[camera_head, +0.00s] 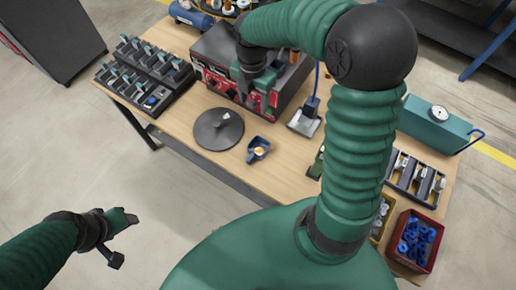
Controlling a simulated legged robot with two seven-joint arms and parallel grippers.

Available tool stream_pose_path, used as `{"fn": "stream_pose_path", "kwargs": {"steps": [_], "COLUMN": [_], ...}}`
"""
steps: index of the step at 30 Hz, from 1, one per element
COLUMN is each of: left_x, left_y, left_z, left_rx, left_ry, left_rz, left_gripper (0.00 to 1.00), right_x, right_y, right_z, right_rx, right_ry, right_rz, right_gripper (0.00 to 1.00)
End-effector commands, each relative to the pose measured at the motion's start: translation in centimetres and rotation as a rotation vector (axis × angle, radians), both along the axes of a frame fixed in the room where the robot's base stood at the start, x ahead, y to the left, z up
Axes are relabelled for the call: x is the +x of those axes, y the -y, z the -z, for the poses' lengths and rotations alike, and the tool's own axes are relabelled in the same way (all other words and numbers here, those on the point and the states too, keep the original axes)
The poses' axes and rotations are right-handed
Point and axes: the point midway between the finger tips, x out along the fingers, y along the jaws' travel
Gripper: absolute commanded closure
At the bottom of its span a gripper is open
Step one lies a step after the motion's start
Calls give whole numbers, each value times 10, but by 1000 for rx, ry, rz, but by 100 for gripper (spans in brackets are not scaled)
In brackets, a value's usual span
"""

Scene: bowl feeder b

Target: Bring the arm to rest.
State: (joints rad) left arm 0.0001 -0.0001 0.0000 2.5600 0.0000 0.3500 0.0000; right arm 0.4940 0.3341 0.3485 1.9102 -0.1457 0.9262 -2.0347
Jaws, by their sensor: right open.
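My right arm is green with a black elbow and reaches over the table. Its gripper (258,102) is open and hangs in front of the red and black machine (217,50); I see nothing between its fingers. I cannot tell if it touches the machine. My left gripper (124,238) is at the lower left, out over the bare floor and clear of the table.
The wooden table (178,118) carries a black rack (136,72), a dark round disc (219,129), a blue scoop (258,149) with something yellowish in it, a teal box with a gauge (425,127) and a red bin (415,242) of blue parts. The floor at left is free.

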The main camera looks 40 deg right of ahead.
Motion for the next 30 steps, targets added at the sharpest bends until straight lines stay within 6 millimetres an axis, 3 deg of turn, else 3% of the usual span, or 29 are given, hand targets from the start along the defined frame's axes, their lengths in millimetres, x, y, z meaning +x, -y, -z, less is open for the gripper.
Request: {"fn": "stream_pose_path", "kwargs": {"steps": [13, 17, 20, 27, 30], "left_x": [0, 0, 0, 0, 0], "left_y": [0, 0, 0, 0, 0], "left_z": [0, 0, 0, 0, 0], "left_rx": [0, 0, 0, 0, 0], "left_ry": [0, 0, 0, 0, 0], "left_rz": [0, 0, 0, 0, 0], "left_gripper": [42, 42, 42, 42, 42], "right_x": [0, -7, -20, -67, -83], "right_y": [0, -9, -26, -63, -73], "right_z": [-2, 3, 11, 33, 39], "right_rx": [-1, -6, -9, 85, 150], "right_ry": [1, 14, 50, 150, 165], "right_rz": [3, 133, 413, 1333, 1647], "right_gripper": [46, 46, 46, 46, 46]}}
